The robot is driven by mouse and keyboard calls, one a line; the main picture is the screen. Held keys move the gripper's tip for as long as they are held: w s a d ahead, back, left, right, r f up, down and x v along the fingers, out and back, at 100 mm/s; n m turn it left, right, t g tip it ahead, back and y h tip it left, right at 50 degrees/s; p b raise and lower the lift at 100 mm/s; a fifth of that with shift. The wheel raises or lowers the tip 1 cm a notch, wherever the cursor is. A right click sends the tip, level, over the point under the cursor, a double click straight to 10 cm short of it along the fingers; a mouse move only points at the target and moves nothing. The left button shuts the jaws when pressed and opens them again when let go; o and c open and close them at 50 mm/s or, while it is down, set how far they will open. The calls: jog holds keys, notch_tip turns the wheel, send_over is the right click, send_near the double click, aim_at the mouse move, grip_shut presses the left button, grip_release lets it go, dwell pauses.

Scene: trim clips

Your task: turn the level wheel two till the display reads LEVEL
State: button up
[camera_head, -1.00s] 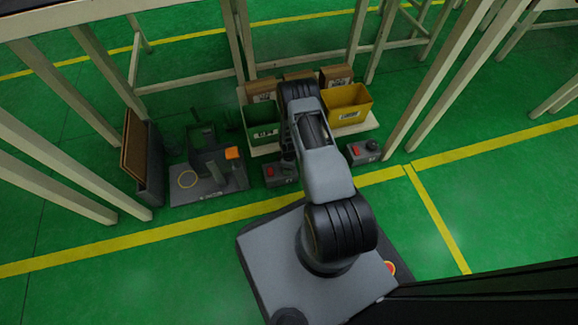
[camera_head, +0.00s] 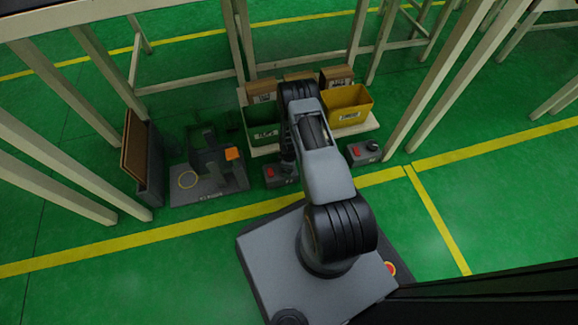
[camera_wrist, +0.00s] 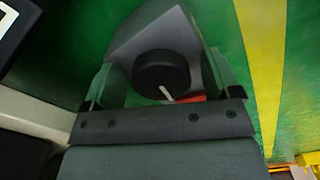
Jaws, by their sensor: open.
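In the wrist view a round black knob (camera_wrist: 161,72) with a white pointer line sits on a grey, slope-sided box (camera_wrist: 128,44). The pointer aims toward the lower edge of the picture, slightly right. My gripper (camera_wrist: 165,82) is open, with one finger on each side of the knob and a gap to it on both sides. In the head view my arm hides the gripper and part of a grey control box with a red button (camera_head: 279,175). I cannot read a LEVEL display or a wheel number in any view.
A second control box (camera_head: 364,153) with a red button stands to the right. A green bin (camera_head: 262,133) and a yellow bin (camera_head: 346,110) stand behind, with cardboard boxes. A dark fixture with an orange block (camera_head: 232,154) is at left. Pale table legs (camera_head: 405,105) flank the space.

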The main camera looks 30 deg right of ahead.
notch_tip(320, 180, up, 14)
jog(key=p, duration=0.6)
jog(key=shift+f, duration=0.1)
dwell(0.4)
